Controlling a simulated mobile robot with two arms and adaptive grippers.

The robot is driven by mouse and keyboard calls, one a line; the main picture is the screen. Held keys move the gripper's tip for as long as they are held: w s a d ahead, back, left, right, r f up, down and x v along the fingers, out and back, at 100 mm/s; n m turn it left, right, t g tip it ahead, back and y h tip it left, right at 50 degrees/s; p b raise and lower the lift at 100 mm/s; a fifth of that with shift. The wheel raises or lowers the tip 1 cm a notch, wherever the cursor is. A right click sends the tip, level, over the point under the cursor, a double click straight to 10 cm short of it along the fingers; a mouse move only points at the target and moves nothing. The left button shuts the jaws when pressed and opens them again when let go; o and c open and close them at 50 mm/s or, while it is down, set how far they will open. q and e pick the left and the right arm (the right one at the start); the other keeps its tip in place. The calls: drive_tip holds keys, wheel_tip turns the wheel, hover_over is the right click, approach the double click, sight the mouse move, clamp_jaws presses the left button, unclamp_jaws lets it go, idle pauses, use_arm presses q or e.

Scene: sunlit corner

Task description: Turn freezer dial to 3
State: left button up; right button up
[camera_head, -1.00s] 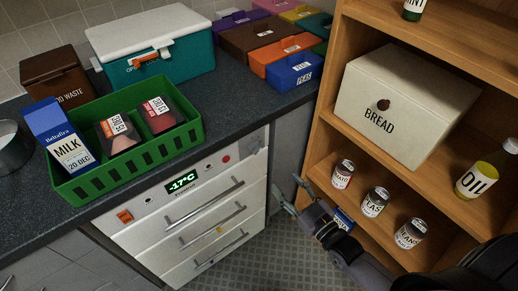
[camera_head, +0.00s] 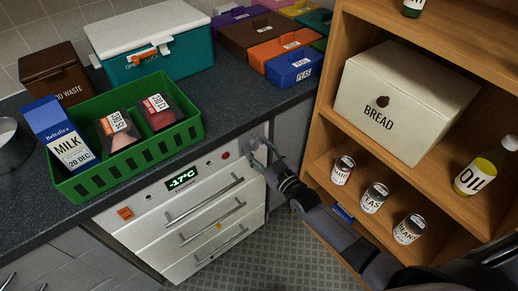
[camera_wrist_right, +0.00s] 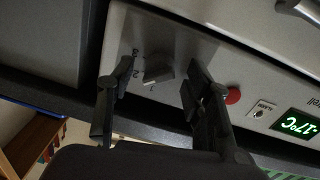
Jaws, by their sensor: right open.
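The white freezer (camera_head: 160,222) stands under the counter, with a green display (camera_head: 183,180) reading about -17°C. Its dial (camera_wrist_right: 158,72) is a small grey knob on the front panel, with small digits beside it in the right wrist view. Which digit it points at is unclear. My right gripper (camera_head: 261,150) is at the panel's upper right corner in the head view and hides the dial there. In the right wrist view my right gripper (camera_wrist_right: 160,68) is open, with one finger on each side of the dial. Contact cannot be told. My left gripper is not in view.
A red button (camera_wrist_right: 233,95) and a small labelled switch (camera_wrist_right: 260,110) sit beside the dial. The wooden shelf (camera_head: 322,130) stands close to my right arm, with several cans on it. A green crate (camera_head: 125,165) stands on the counter above the freezer.

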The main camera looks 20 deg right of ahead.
drive_tip(key=shift+c, duration=0.2)
clamp_jaws()
idle(0.4)
drive_tip(key=shift+m, duration=0.4)
idle(0.4)
drive_tip(key=shift+m+g, duration=0.4)
drive_tip(key=shift+m, duration=4)
drive_tip(key=shift+o, duration=0.2)
unclamp_jaws()
drive_tip(key=shift+r, duration=0.1)
